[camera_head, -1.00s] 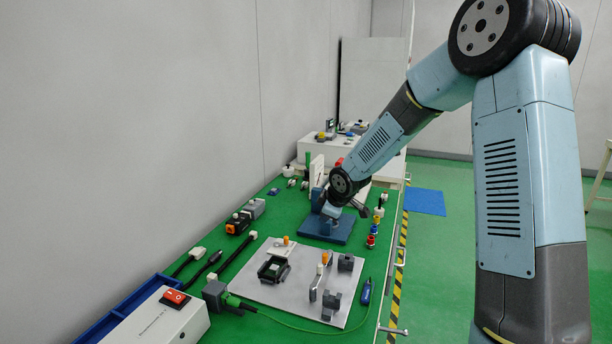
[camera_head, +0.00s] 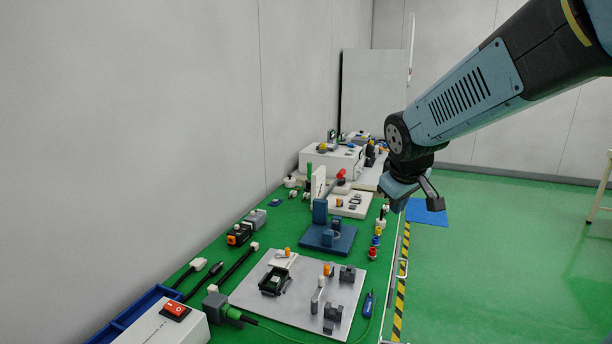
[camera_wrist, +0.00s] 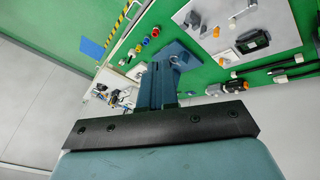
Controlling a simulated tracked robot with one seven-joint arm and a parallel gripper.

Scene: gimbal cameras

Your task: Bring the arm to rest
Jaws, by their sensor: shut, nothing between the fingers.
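My arm reaches in from the upper right of the head view. My gripper (camera_head: 398,204) hangs at its end, above the right edge of the green bench (camera_head: 284,222), apart from everything on it. In the wrist view my gripper (camera_wrist: 157,72) shows its blue fingers together, with nothing held between them. The fingertips are small in the head view and partly hidden by the wrist.
A blue stand (camera_head: 341,238) and a grey plate (camera_head: 300,300) with several fixtures are on the bench. A white box with a red switch (camera_head: 175,310) is at the near left.

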